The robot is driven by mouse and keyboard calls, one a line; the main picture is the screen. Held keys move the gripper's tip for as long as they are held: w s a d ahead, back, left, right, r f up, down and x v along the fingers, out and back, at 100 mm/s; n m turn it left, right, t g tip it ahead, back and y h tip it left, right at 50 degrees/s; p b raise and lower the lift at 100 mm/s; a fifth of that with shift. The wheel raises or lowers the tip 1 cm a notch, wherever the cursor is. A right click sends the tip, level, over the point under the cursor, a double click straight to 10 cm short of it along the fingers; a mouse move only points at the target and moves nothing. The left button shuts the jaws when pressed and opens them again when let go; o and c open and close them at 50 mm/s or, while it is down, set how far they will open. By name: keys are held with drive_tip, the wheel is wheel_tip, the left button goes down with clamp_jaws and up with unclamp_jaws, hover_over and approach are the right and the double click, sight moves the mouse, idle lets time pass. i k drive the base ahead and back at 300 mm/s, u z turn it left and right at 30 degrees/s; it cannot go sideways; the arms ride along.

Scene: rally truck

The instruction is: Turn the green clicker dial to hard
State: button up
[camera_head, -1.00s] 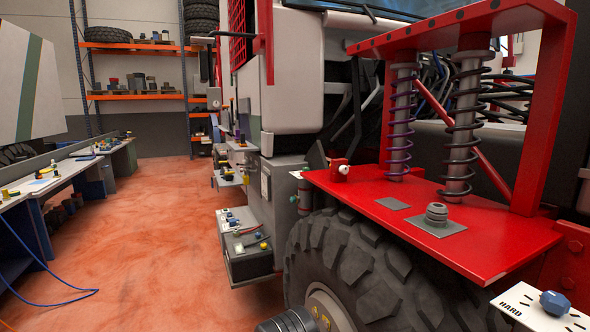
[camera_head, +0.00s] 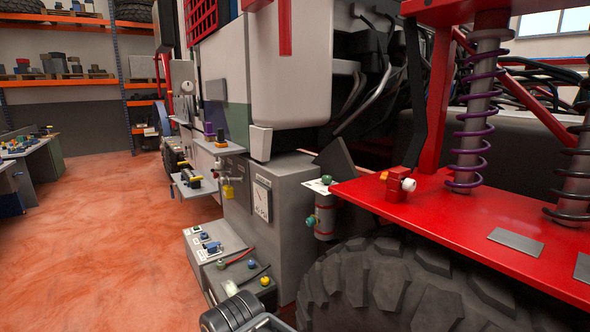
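A small green dial (camera_head: 327,180) sits on a white label plate (camera_head: 315,187) at the left end of the red deck, above a grey and red cylinder. The plate's lettering is too small to read, so I cannot tell the dial's setting. A dark, ribbed, rounded part at the bottom edge looks like a piece of my arm. My gripper's fingers do not show, and nothing of mine touches the dial.
A teal knob (camera_head: 311,220) juts from the cylinder (camera_head: 325,222) below the plate. A red block with a white knob (camera_head: 408,185) stands on the red deck (camera_head: 450,215). The big tyre (camera_head: 385,285) lies below. Grey boxes with knobs (camera_head: 225,255) stand left. Open orange floor lies further left.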

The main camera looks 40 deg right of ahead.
sight(326, 179)
drive_tip(key=i, duration=1.95)
drive_tip(key=z, duration=1.4)
